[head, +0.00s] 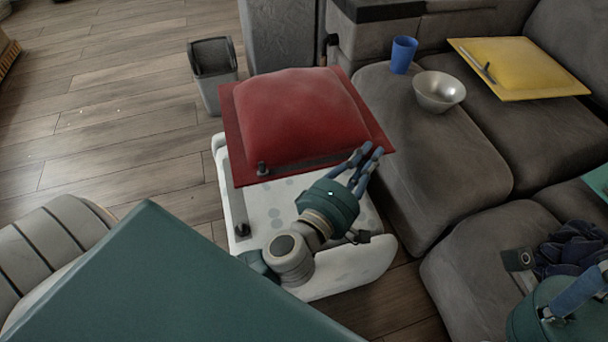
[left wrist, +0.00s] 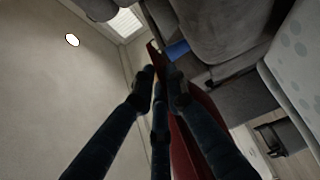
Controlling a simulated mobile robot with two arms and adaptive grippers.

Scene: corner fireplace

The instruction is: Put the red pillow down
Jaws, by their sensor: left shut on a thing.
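In the left wrist view, the pillow (left wrist: 190,150) shows as a red strip behind and between the fingers of my left gripper (left wrist: 160,80). What lies directly under the pillow is hidden. My right gripper (head: 575,285) is partly cut off at the bottom right, and its fingers do not show clearly.
The grey sofa (head: 440,150) holds a blue cup (head: 403,54), a metal bowl (head: 439,91) and a yellow pillow (head: 520,66). A dark blue cloth (head: 575,248) lies near my right gripper.

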